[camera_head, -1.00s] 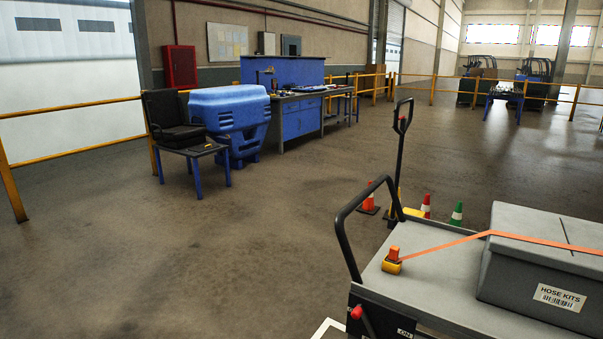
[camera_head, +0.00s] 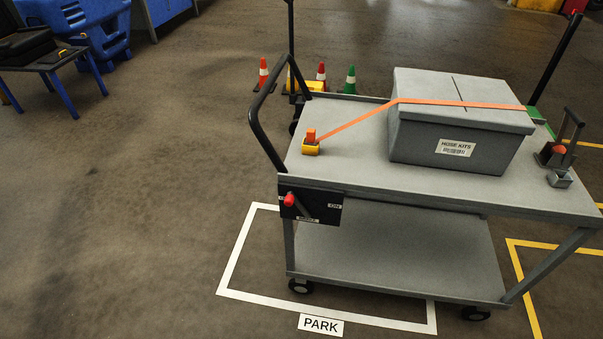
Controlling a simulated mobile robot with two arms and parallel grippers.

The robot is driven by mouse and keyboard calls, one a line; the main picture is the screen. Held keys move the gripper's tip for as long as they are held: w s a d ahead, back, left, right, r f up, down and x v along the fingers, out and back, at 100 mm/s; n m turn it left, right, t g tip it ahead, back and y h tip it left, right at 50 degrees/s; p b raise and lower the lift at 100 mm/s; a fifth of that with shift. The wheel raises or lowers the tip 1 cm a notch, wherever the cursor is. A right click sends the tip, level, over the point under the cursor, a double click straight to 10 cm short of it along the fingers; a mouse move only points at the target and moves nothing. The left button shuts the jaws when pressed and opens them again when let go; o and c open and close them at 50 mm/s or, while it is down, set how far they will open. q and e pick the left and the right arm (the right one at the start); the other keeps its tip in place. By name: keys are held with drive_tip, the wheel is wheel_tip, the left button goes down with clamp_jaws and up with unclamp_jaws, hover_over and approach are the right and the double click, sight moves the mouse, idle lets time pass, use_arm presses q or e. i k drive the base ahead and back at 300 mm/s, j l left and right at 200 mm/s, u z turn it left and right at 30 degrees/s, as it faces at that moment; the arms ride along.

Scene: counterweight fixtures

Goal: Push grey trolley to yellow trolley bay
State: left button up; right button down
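The grey trolley (camera_head: 350,178) stands in the right half of the head view, with a black push handle at its left end and a lower shelf (camera_head: 390,255). A grey box labelled HOSE KITS (camera_head: 450,120) sits on its top, under an orange strap (camera_head: 360,117) that runs to a yellow and orange buckle (camera_head: 311,145). A red-knobbed lever (camera_head: 289,200) is on a black panel below the handle. The trolley stands over a white floor outline (camera_head: 237,247) marked PARK (camera_head: 321,324). Yellow floor lines (camera_head: 525,285) show at the right, partly hidden by the trolley. Neither gripper is in view.
Behind the trolley stand orange (camera_head: 263,73), red and green (camera_head: 350,80) cones and a dark upright handle (camera_head: 291,40). A small table with a black case (camera_head: 30,48) is at the upper left. The floor left of the trolley is clear.

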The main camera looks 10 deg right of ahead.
sight(377, 224)
drive_tip(key=i+j+z, duration=0.25)
drive_tip(key=j+z, duration=0.25)
drive_tip(key=j, duration=0.15)
drive_tip(key=i+j+z, duration=0.1)
drive_tip(key=j+z, duration=0.15)
drive_tip(key=j, duration=0.15)
